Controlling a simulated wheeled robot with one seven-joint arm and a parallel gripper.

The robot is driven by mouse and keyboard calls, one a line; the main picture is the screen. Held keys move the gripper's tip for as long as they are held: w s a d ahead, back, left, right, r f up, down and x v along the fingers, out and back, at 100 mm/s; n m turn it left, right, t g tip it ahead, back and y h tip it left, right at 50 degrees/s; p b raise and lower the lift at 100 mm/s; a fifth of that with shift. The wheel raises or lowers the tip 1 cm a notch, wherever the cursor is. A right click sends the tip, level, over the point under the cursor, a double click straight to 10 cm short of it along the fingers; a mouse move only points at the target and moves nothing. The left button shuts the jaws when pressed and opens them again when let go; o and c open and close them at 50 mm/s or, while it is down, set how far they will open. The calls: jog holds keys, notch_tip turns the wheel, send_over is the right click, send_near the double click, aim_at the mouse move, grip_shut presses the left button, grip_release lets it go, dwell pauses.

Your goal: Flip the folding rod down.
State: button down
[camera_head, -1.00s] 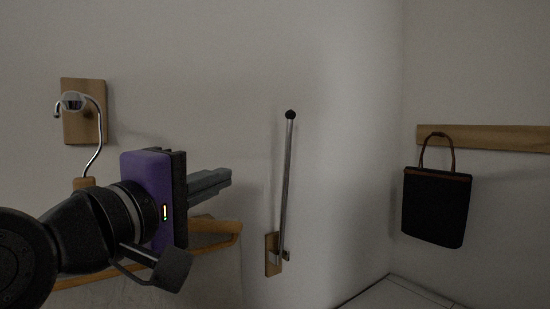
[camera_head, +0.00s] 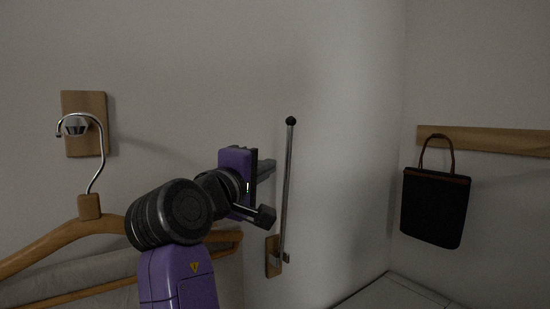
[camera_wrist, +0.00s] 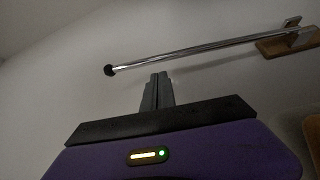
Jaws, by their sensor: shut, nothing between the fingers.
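The folding rod (camera_head: 287,190) is a thin chrome bar with a black ball tip. It stands nearly upright in the head view, hinged at its foot on a small wooden wall plate (camera_head: 273,256). In the wrist view the rod (camera_wrist: 200,50) runs across the picture just beyond my fingertips, with its ball at the left and its plate at the upper right. My gripper (camera_head: 270,168) is shut and empty, just left of the rod's upper half in the head view. Its closed fingers also show in the wrist view (camera_wrist: 158,78). Whether they touch the rod is unclear.
A wooden hanger (camera_head: 60,236) with a pale garment hangs from a hook on a wooden plate (camera_head: 85,105) at the left. A black bag (camera_head: 436,208) hangs from a wooden rail (camera_head: 490,138) on the right. The wall between rod and bag is clear.

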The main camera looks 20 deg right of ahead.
jog(key=x, duration=0.4)
jog(key=shift+w+d+p, duration=0.15)
jog(key=shift+p, duration=0.25)
